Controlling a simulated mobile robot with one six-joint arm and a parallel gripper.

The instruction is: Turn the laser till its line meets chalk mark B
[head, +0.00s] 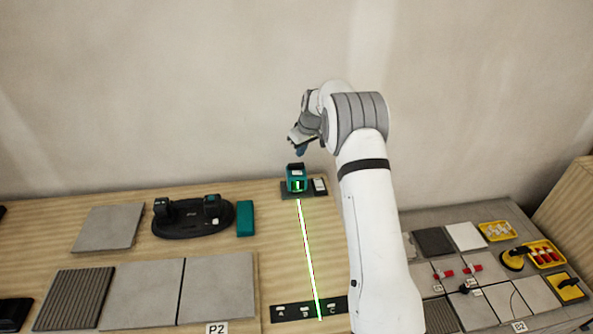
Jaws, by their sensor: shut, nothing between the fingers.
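The teal laser (296,178) stands on a dark base near the back of the table, below my gripper. Its bright green line (309,255) runs forward over the wood, slanting slightly right. It crosses the dark marking strip (291,312), which carries the letters A, B and C. On the strip the line passes between mark B (305,313) and mark C (331,310), to the right of B. My gripper (300,151) is shut and empty, just above the laser and apart from it.
A dark tray with two devices (190,229) and a teal box (245,219) stand left of the laser. Grey tiles (216,288) lie at the front left. A second surface on the right holds tiles, red clips and yellow trays (497,231). My arm covers part of the right side.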

